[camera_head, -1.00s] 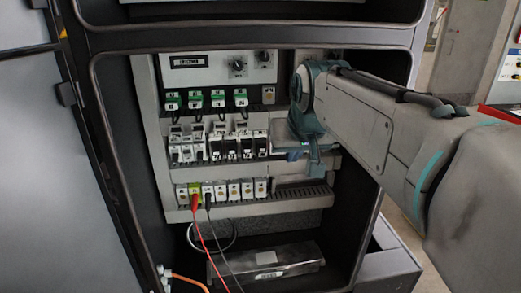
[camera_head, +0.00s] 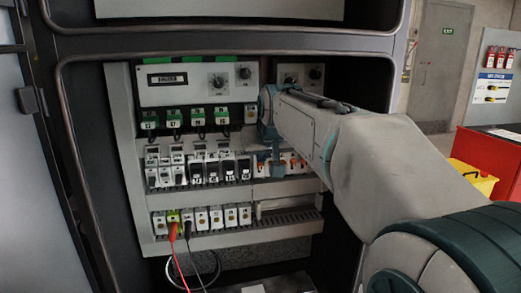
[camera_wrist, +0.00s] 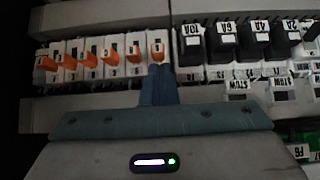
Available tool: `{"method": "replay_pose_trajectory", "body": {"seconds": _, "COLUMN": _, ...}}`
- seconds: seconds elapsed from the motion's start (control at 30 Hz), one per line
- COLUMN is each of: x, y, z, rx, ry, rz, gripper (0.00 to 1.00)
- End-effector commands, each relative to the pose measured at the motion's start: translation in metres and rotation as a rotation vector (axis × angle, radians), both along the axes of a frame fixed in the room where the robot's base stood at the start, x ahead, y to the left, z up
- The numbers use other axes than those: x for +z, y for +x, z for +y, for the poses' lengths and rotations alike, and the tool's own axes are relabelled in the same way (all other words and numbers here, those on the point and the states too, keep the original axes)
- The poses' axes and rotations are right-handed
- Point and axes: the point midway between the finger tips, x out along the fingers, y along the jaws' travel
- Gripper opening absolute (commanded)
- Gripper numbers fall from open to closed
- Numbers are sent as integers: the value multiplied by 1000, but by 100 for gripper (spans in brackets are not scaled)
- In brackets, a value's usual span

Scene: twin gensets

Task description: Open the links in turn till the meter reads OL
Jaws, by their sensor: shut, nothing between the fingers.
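A row of white links with orange levers (camera_wrist: 107,55) spans the left of the wrist view. In the head view several of them (camera_head: 293,163) show right of the black fuse holders, partly hidden by my gripper. My gripper (camera_wrist: 160,72) is shut and empty, with its tips at the lever of the link nearest the fuse holders; I cannot tell whether they touch. In the head view my gripper (camera_head: 276,172) is in front of the link row. A red lead (camera_head: 174,240) and a black lead (camera_head: 188,236) plug into the lower terminals. I see no meter I can read for certain.
Black fuse holders (camera_wrist: 222,42) marked 10A, 6A and so on adjoin the links. Green connectors (camera_head: 172,118) sit above. A unit with a display (camera_head: 167,79) and knobs is higher up. The cabinet frame surrounds my arm. A red cabinet (camera_head: 487,155) and yellow box (camera_head: 473,178) stand at right.

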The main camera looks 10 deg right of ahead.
Motion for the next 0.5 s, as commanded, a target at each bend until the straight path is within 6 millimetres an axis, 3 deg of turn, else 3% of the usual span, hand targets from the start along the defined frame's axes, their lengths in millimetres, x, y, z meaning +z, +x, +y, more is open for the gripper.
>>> {"method": "replay_pose_trajectory", "body": {"seconds": 0.5, "x": -8, "y": 7, "z": -1, "rx": -2, "ry": 1, "rz": 0, "gripper": 0}}
